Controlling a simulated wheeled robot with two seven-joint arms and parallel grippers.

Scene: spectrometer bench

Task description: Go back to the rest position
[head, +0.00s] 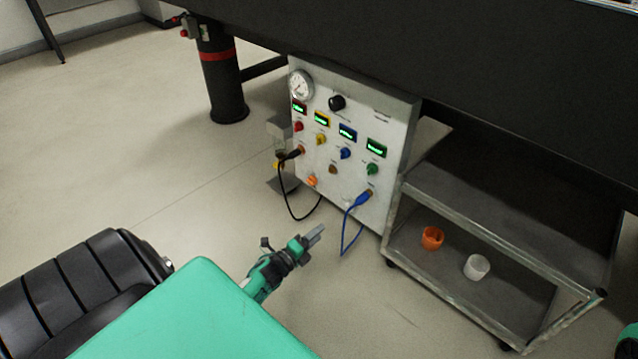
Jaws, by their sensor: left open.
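My left gripper (314,234) points up and to the right over the pale floor, in front of the control panel (330,190). It is open, with nothing seen between its fingers. It appears apart from the panel and its cables. My right gripper is not in view; only a small green and black piece shows at the lower right edge.
The panel has a gauge (301,84), coloured knobs and small displays. A black cable (290,205) and a blue cable (344,240) hang from it. A cart (480,235) at right holds an orange cup (432,238) and a white cup (477,267).

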